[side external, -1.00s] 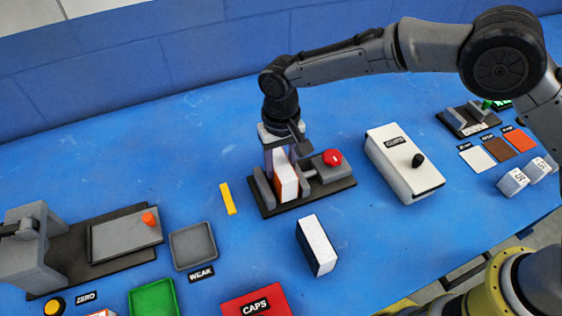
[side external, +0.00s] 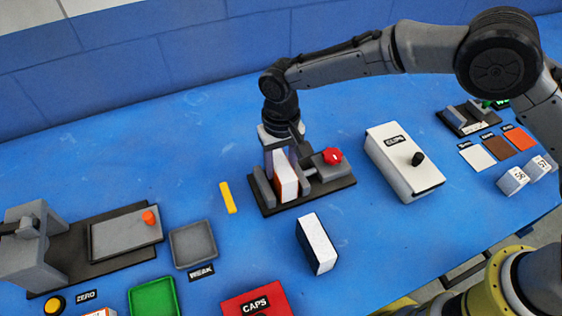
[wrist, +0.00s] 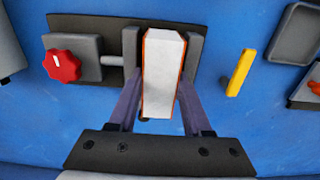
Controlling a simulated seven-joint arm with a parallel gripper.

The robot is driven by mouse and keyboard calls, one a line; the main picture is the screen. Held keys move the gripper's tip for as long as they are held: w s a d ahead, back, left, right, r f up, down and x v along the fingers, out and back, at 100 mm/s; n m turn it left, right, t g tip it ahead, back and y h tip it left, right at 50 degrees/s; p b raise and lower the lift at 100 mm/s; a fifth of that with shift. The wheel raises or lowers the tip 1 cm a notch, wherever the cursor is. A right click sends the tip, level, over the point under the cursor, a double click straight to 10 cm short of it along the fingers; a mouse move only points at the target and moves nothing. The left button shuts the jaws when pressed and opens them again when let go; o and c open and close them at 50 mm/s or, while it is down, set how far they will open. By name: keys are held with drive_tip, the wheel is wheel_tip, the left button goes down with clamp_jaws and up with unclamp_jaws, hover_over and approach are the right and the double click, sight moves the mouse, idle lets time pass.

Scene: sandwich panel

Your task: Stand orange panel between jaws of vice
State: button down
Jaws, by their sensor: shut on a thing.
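The orange panel (side external: 287,178) is a white block with thin orange faces along its sides.
A white and black block (side external: 317,244) stands in front of the vice. A yellow strip (side external: 228,197) lies to its left. A white clips box (side external: 404,165) is at right. A grey weak tray (side external: 194,245) and a red caps tray (side external: 275,296) are nearer the front.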

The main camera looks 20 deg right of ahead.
sight(281, 164)
drive_tip(key=shift+f, duration=0.1)
idle(0.3)
unclamp_jaws()
idle(0.4)
drive_tip(key=shift+r, duration=4.3)
